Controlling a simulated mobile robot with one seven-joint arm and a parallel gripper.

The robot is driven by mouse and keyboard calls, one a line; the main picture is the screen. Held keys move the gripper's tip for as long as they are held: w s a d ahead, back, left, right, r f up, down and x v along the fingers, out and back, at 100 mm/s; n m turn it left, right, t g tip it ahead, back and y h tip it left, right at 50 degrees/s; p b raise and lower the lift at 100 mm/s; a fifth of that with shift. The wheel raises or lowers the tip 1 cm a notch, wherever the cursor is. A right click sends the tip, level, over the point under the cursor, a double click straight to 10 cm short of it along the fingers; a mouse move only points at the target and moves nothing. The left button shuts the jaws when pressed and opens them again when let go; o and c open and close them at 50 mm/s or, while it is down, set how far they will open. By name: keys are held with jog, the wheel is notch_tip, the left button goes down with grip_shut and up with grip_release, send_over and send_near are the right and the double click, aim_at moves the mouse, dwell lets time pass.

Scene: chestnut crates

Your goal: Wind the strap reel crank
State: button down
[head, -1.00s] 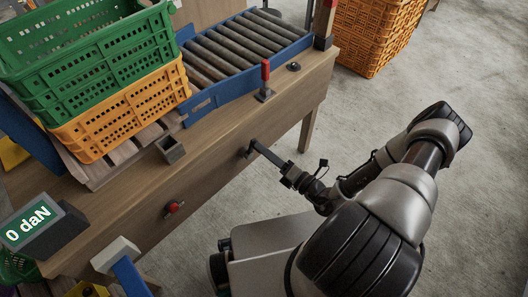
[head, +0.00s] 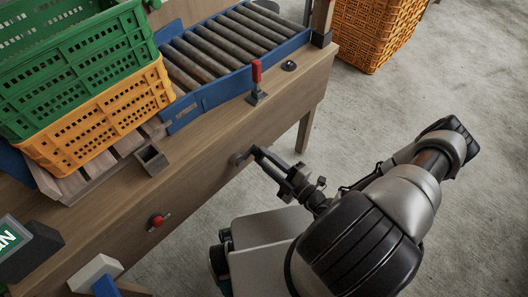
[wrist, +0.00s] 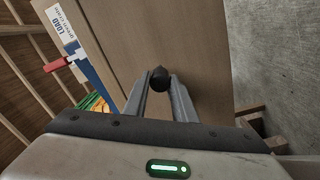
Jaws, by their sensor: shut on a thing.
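The strap reel crank (head: 237,159) sits on the front face of the wooden bench, below the roller conveyor. My gripper (head: 257,152) reaches it from the right, with its fingers at the crank. In the wrist view, a dark round crank handle (wrist: 159,79) sits between the two fingertips of my gripper (wrist: 159,88), which is shut on it. The crank arm and the strap are mostly hidden or too small to make out. A display (head: 12,240) is cut off at the left edge, with only part of its text showing.
A green crate (head: 70,75) stands on an orange crate (head: 100,118) on the bench (head: 205,170). A blue-framed roller conveyor (head: 225,85) and a red-handled lever (head: 257,80) are behind the crank. A red knob (head: 157,220) is at left.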

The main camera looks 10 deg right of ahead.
jog(key=shift+d+f+m+b, duration=0.15)
jog(key=shift+f+m+b, duration=0.15)
jog(key=shift+f+m, duration=0.45)
jog(key=shift+r+m, duration=0.15)
jog(key=shift+m, duration=0.1)
jog(key=c, duration=1.5)
grip_release()
jog(key=shift+o, duration=0.2)
jog(key=shift+r, duration=0.1)
jog(key=p+v, duration=0.2)
jog(key=v, duration=1.5)
jog(key=shift+s, duration=0.2)
jog(key=shift+d, duration=0.1)
